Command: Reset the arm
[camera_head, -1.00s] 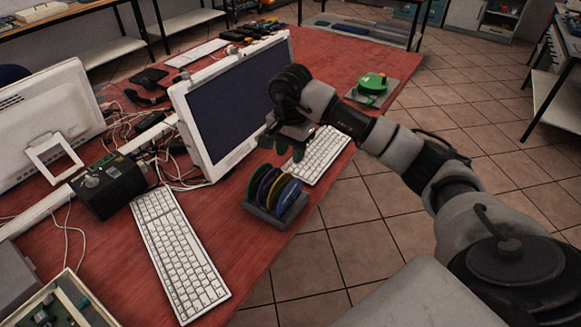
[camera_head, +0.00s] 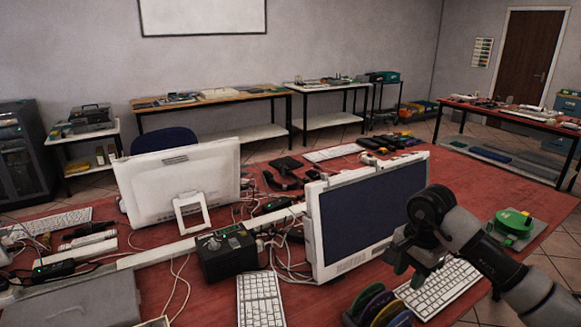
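My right arm comes in from the lower right, grey and black, bent over the red table (camera_head: 215,300). Its gripper (camera_head: 408,270) hangs pointing down in front of the right edge of the white monitor (camera_head: 362,212), above the rack of coloured discs (camera_head: 378,308). Its dark green fingertips look apart, with nothing seen between them. Part of the white keyboard (camera_head: 440,288) lies just to the right of and behind the gripper. My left arm and gripper are not in view.
A green round device (camera_head: 513,222) stands on the table at the right. A second white monitor (camera_head: 178,185), a black box (camera_head: 227,254), another keyboard (camera_head: 259,298) and loose cables crowd the left and middle. Tiled floor lies beyond the table's right edge.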

